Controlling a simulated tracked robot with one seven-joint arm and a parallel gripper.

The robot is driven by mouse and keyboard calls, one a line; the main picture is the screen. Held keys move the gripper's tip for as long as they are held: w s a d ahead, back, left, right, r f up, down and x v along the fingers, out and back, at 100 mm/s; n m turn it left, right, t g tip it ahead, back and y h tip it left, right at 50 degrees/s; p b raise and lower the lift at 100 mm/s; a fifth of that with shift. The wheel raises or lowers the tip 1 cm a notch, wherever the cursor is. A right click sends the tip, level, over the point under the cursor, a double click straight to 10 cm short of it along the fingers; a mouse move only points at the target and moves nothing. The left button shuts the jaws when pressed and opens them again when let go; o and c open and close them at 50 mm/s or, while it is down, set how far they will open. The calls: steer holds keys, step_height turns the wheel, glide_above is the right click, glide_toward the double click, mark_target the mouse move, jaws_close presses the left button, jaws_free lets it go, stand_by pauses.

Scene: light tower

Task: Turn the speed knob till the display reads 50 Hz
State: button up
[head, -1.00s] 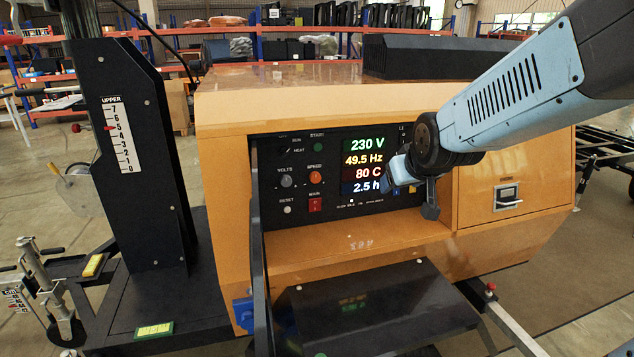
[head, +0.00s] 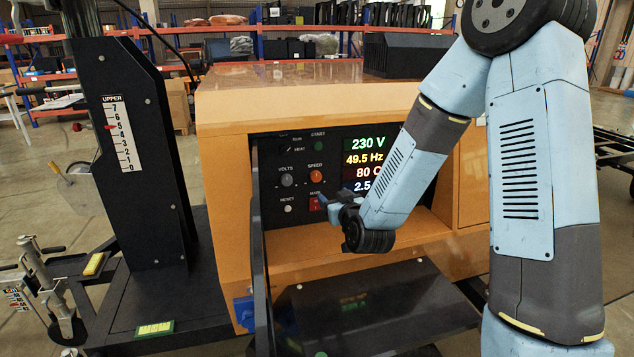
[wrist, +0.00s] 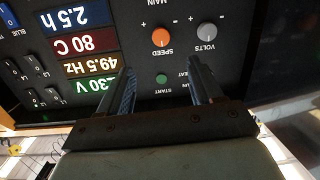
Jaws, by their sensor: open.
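The orange speed knob (head: 316,176) is on the black control panel, right of the grey volts knob (head: 287,180). In the upside-down wrist view the speed knob (wrist: 161,37) lies beyond the fingertips, roughly between the two fingers. The display (head: 364,159) reads 49.5 Hz in yellow, with 230 V above and 80 C below; my arm hides part of its lower rows. The frequency row also reads 49.5 Hz in the wrist view (wrist: 93,65). My gripper (head: 334,200) is open and empty, below and right of the speed knob in the head view. It appears apart from the knob.
The red main switch (head: 315,203) sits below the speed knob, close to my gripper in the picture. A green start button (head: 319,146) is above. A dark upright edge (head: 257,235) borders the panel's left side, and an orange ledge (head: 300,259) runs below.

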mark_target(317, 178)
steer(key=shift+m+t, duration=0.5)
steer(key=shift+t, duration=0.3)
steer(key=x, duration=0.4)
steer(key=f+x, duration=0.1)
steer(key=x, duration=0.9)
steer(key=shift+a+f, duration=0.3)
steer(key=shift+a, duration=0.05)
steer(key=shift+c, duration=0.3)
steer(key=c, duration=1)
steer(key=shift+m, duration=2)
steer(key=o, duration=1.1)
steer(key=shift+c, duration=0.2)
